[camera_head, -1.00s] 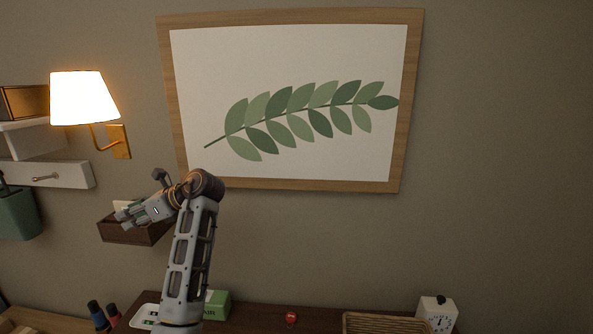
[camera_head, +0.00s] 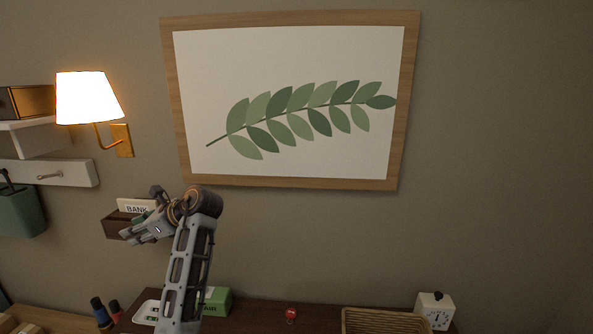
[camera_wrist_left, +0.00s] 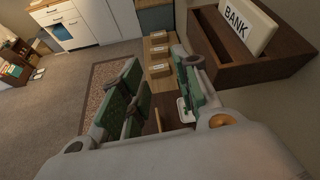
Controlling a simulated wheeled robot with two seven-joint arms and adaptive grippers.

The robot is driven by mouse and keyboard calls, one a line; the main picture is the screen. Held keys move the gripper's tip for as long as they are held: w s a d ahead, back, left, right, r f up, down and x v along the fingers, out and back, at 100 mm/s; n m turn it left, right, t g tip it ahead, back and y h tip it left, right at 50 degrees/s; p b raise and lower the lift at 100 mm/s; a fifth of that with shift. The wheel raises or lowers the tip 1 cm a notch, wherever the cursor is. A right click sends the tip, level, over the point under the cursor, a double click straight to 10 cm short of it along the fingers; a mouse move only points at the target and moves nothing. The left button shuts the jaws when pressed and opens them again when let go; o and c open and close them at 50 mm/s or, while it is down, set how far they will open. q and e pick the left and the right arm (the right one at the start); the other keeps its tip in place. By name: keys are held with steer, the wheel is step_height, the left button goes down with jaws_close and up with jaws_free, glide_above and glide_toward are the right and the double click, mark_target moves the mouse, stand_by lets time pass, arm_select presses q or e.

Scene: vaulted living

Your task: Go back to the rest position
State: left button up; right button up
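My left arm (camera_head: 186,265) comes up from the bottom of the head view. My left gripper (camera_head: 138,234) points left, in front of a brown wall box. In the left wrist view the two fingers of my left gripper (camera_wrist_left: 158,92) stand apart with nothing between them. My right gripper is not in view.
The brown wall box (camera_wrist_left: 235,75) holds a white BANK card (camera_wrist_left: 249,25), close beside my left gripper. Below are a green box (camera_head: 215,300), a red object (camera_head: 291,314), a wicker tray (camera_head: 385,321) and a white clock (camera_head: 435,311). A lamp (camera_head: 88,98) hangs left.

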arm_select(q)
steer(key=s+d+f+n+t+h, duration=0.1)
steer(key=s+d+f+n+h, duration=0.15)
steer(key=f, duration=0.55)
steer(key=s+d+f+n+t+h, duration=0.1)
steer(key=s+f+n, duration=0.1)
steer(key=s+f, duration=0.35)
steer(key=s+d+f+n+t+h, duration=0.1)
steer(key=d+f+n+h, duration=0.1)
steer(key=f, duration=0.7)
steer(key=s+d+f+n+g+h, duration=0.1)
steer(key=s+d+f+n+h, duration=0.35)
steer(key=s+d, duration=0.4)
steer(key=s+d+f+n+h, duration=0.3)
steer(key=s+d+f+n, duration=0.2)
steer(key=s, duration=0.6)
step_height(320, 180, down, 34)
steer(key=s+g, duration=0.2)
steer(key=s, duration=0.1)
steer(key=s+a+f, duration=0.2)
steer(key=s+f, duration=0.8)
steer(key=s, duration=0.1)
steer(key=s+a+f+g+b, duration=0.1)
steer(key=s+a+f, duration=0.1)
steer(key=s+f, duration=0.8)
steer(key=shift+s+f, duration=0.3)
steer(key=shift+s, duration=0.3)
